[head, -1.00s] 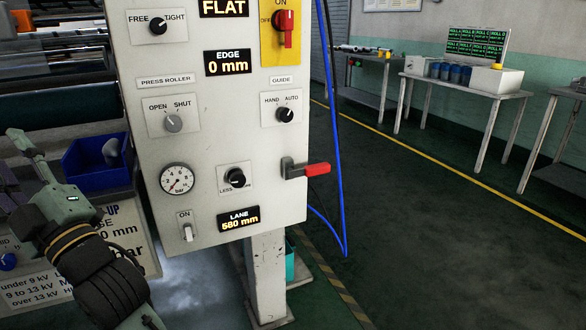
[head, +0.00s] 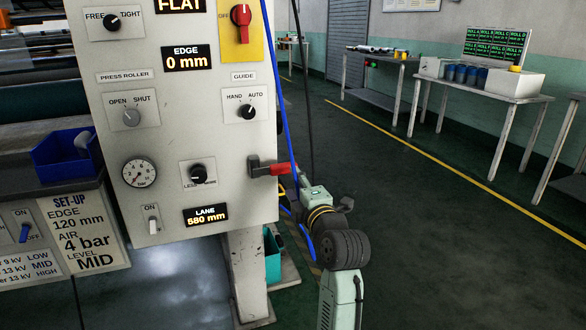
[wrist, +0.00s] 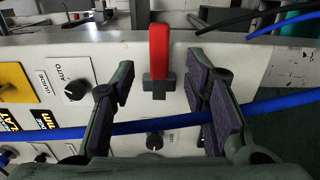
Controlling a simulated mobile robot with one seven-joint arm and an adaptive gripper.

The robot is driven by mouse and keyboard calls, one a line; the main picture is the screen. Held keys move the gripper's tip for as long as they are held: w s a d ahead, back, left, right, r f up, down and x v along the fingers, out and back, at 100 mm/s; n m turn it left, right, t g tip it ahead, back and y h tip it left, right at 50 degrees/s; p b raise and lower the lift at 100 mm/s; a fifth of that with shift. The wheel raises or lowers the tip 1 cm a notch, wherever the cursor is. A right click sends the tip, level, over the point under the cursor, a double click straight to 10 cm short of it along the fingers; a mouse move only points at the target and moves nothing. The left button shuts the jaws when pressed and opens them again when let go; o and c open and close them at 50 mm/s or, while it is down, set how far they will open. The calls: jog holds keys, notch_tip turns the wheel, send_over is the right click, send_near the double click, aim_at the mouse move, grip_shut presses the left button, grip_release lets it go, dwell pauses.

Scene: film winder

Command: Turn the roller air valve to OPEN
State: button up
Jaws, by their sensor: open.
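The lever valve has a red handle (head: 281,168) on a dark grey body (head: 255,167), at the right edge of the control panel. The handle points sideways to the right, out past the panel edge. No label for it is readable. In the wrist view the red handle (wrist: 159,48) stands upright in the picture, between my two fingers. My gripper (wrist: 162,66) is open, with a finger on each side and visible gaps to the handle. In the head view my gripper (head: 300,184) is beside the handle's right end, partly hidden by it.
A blue hose (head: 284,100) hangs along the panel's right edge; in the wrist view the hose (wrist: 140,127) crosses the fingers. The PRESS ROLLER knob (head: 131,117), pressure gauge (head: 138,172) and GUIDE knob (head: 248,112) sit on the panel. The floor right is clear.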

aim_at(286, 170)
jog(key=p+x, duration=0.1)
jog(key=x, duration=0.8)
jog(key=shift+c, duration=0.2)
grip_shut()
dwell(0.5)
